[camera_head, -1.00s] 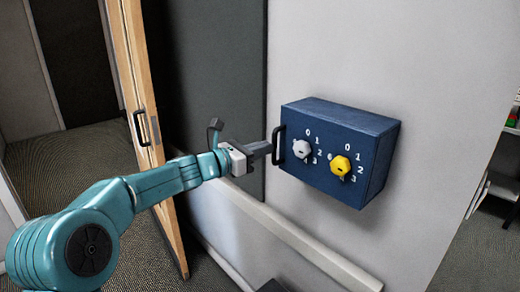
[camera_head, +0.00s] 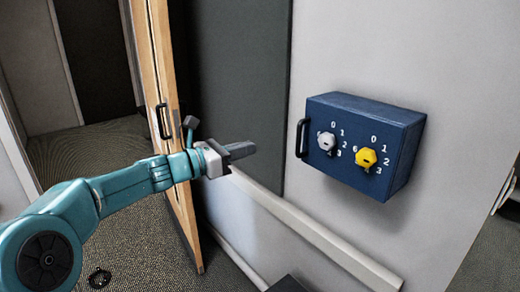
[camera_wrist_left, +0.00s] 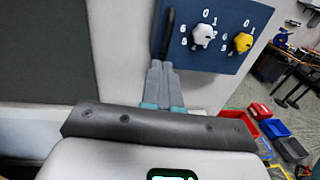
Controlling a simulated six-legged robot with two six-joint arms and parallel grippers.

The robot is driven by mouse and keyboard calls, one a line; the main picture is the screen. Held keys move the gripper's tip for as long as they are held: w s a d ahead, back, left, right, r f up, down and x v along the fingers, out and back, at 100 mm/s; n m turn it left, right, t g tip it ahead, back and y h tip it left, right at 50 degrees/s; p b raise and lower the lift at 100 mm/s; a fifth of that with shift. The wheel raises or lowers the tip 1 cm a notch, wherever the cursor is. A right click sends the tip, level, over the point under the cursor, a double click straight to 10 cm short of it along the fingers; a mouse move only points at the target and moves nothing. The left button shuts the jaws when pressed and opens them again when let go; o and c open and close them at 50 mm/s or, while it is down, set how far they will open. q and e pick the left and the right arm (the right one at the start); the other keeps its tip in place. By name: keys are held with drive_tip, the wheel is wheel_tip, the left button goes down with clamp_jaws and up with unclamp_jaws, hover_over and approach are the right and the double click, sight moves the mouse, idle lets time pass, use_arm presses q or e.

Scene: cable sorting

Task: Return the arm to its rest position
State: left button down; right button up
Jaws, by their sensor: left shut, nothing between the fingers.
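My left arm comes in from the left in the head view. Its gripper (camera_head: 240,150) is shut and empty, and hangs in the air left of the blue wall box (camera_head: 400,150). A gap shows between the fingertips and the box's black handle (camera_head: 300,138). In the left wrist view the shut fingers (camera_wrist_left: 161,70) point toward the box (camera_wrist_left: 187,52), and the handle (camera_wrist_left: 168,33) appears just beyond the tips. The box carries a white knob (camera_head: 327,143) and a yellow knob (camera_head: 366,157). My right gripper is not in view.
A wooden door (camera_head: 163,80) with a black handle (camera_head: 162,121) stands open behind my arm. A pale rail (camera_head: 310,235) runs along the wall below the box. In the left wrist view, coloured bins (camera_wrist_left: 272,128) stand at the right, near a table (camera_wrist_left: 300,70).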

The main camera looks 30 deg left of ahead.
use_arm(q)
drive_tip(key=w+d+f+g+h, duration=0.1)
drive_tip(key=d+f+g, duration=0.2)
drive_tip(key=d+f, duration=0.35)
drive_tip(key=w+d+f+g+h, duration=0.15)
drive_tip(key=d+f, duration=0.25)
drive_tip(key=f, duration=0.6)
drive_tip(key=s+d+f+m+g, duration=0.25)
drive_tip(key=s+d+f, duration=0.2)
drive_tip(key=f, duration=0.45)
drive_tip(key=s+d+f+m+g, duration=0.2)
drive_tip(key=s+d+f+g, duration=0.25)
drive_tip(key=f, duration=0.35)
drive_tip(key=s+d+f+m+g+y, duration=0.2)
drive_tip(key=s+f+m+y, duration=0.1)
drive_tip(key=s+f+m, duration=0.7)
drive_tip(key=s+d+f+m+g+y, duration=0.2)
drive_tip(key=s+f+m+y, duration=0.1)
drive_tip(key=s+f+m, duration=0.7)
drive_tip(key=s+m, duration=0.2)
drive_tip(key=m, duration=0.2)
drive_tip(key=shift+d+f, duration=0.15)
drive_tip(key=shift+d, duration=0.15)
